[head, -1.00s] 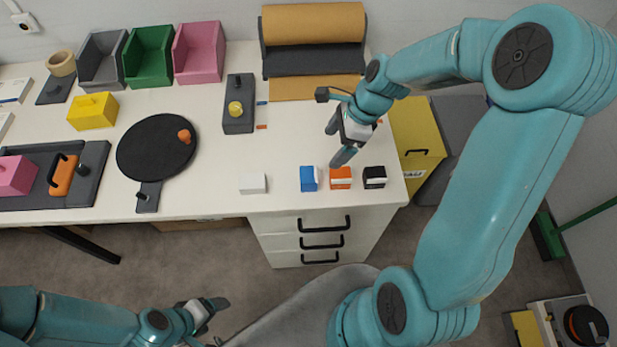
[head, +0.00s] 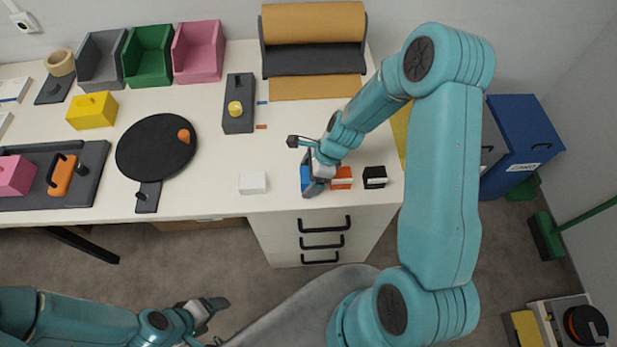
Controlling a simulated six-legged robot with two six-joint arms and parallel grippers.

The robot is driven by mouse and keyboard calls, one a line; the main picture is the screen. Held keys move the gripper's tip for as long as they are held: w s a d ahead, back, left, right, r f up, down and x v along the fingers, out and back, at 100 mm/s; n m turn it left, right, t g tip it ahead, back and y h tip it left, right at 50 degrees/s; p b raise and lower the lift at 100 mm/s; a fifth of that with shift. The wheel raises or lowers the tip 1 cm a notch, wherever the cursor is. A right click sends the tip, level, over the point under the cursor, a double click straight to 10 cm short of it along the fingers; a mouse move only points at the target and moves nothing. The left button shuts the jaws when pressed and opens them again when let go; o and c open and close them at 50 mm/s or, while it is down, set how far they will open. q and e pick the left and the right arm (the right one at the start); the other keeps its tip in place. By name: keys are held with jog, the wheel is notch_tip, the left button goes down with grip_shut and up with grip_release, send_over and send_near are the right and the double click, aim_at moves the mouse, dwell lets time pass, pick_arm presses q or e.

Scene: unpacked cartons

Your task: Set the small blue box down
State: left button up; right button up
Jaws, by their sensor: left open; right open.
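The small blue box (head: 305,174) stands on the white table near its front edge, between a white box (head: 252,183) and an orange box (head: 341,178). My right gripper (head: 312,182) is open at the blue box, with its fingers in front of and partly hiding it. I cannot tell whether the fingers touch the box or stand on both sides of it. My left gripper (head: 215,306) is open and empty, low in front of the table and away from the boxes.
A black box (head: 375,177) stands right of the orange one. A black round board (head: 156,148) and a dark block with a yellow knob (head: 238,118) lie further left. A paper roll holder (head: 313,62) stands at the back. Drawers (head: 322,240) are below the front edge.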

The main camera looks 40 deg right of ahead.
jog(key=shift+c, duration=0.3)
jog(key=shift+f, duration=0.1)
jog(key=c, duration=1)
